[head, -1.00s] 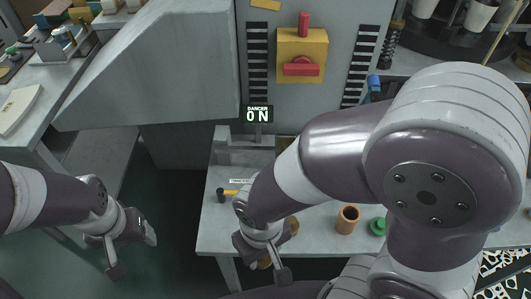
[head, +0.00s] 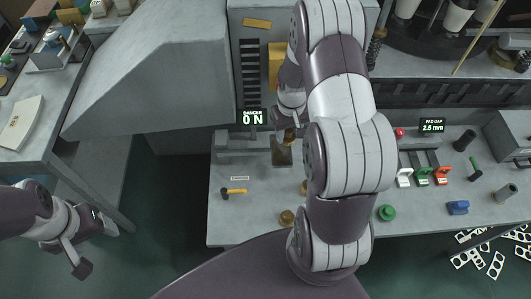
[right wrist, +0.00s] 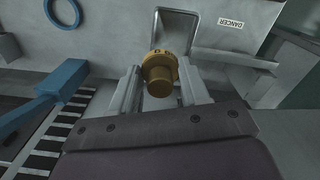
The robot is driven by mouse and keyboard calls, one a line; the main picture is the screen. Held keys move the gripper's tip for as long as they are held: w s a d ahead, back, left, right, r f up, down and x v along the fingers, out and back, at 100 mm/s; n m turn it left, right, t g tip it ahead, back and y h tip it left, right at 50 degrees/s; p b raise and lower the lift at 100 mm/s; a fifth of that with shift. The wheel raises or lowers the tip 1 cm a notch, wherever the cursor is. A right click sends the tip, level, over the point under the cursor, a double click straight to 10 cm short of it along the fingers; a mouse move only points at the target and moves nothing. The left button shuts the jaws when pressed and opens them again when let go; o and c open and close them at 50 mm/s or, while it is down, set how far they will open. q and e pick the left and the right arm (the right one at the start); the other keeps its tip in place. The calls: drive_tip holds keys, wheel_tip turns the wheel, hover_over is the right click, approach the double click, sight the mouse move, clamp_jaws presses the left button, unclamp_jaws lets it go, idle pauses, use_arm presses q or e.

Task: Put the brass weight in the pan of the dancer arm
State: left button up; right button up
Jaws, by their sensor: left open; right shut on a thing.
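A brass weight (right wrist: 158,72) is held between the fingers of my right gripper (right wrist: 159,85) in the right wrist view. The dancer pan (right wrist: 176,28), a grey tray with raised edges, lies just beyond the weight there; I cannot tell whether they touch. In the head view my right gripper (head: 289,136) is at the dancer arm, above the pan (head: 281,156), and the weight is mostly hidden. The dancer display (head: 254,117) reads 0 N. My left gripper (head: 97,251) is open and empty, off the left of the bench.
Coloured levers (head: 422,176) and a blue block (head: 458,208) are at the right. In the right wrist view a blue bar (right wrist: 45,100) is at the left.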

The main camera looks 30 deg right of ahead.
use_arm(q)
drive_tip(key=shift+s+a+f, duration=0.1)
drive_tip(key=shift+a, duration=0.2)
use_arm(e)
drive_tip(key=w+n, duration=0.3)
drive_tip(key=shift+w+r, duration=0.1)
drive_tip(key=shift+r, duration=0.15)
drive_tip(key=shift+w+a, duration=0.1)
drive_tip(key=shift+f+b, duration=1.3)
drive_tip(key=shift+f, duration=1)
use_arm(q)
wheel_tip(320, 180, down, 2)
drive_tip(key=shift+f, duration=0.25)
drive_tip(key=shift+r+p, duration=0.4)
